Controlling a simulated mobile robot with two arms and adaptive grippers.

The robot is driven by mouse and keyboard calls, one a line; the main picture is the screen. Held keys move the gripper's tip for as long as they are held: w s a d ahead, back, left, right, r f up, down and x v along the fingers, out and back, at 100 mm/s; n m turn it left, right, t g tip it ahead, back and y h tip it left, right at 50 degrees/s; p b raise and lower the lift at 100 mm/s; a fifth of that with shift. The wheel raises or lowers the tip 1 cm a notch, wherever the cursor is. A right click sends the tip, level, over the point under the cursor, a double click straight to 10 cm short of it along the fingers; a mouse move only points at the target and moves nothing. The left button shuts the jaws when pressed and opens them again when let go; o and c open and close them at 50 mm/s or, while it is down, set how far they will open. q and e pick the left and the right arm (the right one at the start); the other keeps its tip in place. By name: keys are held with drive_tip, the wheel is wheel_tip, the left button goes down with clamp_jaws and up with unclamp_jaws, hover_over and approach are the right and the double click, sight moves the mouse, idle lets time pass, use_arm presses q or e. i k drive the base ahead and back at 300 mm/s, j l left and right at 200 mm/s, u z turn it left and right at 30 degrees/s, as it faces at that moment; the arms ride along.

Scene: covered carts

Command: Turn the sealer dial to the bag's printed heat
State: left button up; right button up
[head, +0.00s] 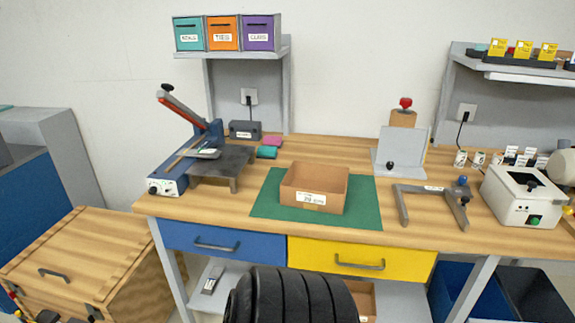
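The sealer (190,158) stands at the left end of the bench, blue with a long lever arm raised and tilted up to the left. Its white front panel (168,187) carries a small dark dial (153,189) at the left; its setting is too small to read. A dark plate on legs (225,162) stands at its right side. I cannot make out a bag for certain. An open cardboard box (312,199) with a white label sits on a green mat (262,206); the label's print is too small to read. Neither of my grippers is in view.
A grey bracket (428,190) and a white machine with a green button (522,198) are at the right. Pink and teal pieces (270,146) lie behind the mat. Blue (225,243) and yellow (345,258) drawers are shut. A wooden crate (88,260) stands at left.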

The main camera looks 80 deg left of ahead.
sight(153, 189)
drive_tip(key=u, duration=3.6)
